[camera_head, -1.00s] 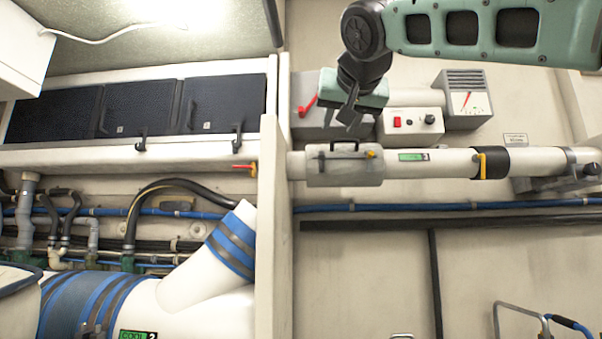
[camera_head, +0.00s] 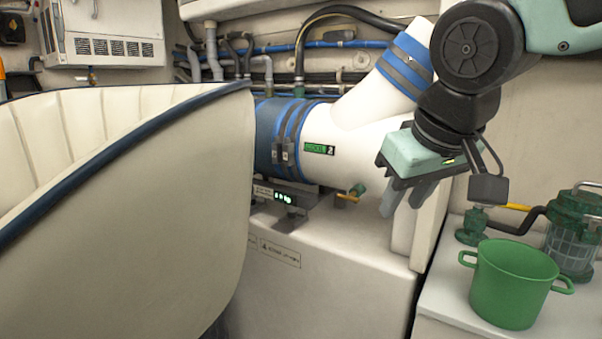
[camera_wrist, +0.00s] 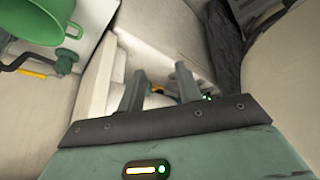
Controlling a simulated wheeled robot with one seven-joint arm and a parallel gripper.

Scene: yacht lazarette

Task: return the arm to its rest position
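My gripper (camera_head: 404,204) hangs at the end of my arm on the right of the head view, fingers pointing down. It is in front of a white pipe (camera_head: 358,128) with blue and grey bands, above a white cabinet; I cannot tell the exact distance. In the wrist view my gripper (camera_wrist: 158,82) shows two grey fingers standing apart, with nothing between them. It is open and empty. The arm is bent, with its upper links running out of the picture at the top right.
A cream cushioned seat back (camera_head: 150,190) fills the left foreground. A green pot (camera_head: 510,290) stands on a white counter at lower right, beside a green-capped strainer (camera_head: 573,235). The pot also shows in the wrist view (camera_wrist: 45,20). A white vented box (camera_head: 105,35) hangs at upper left.

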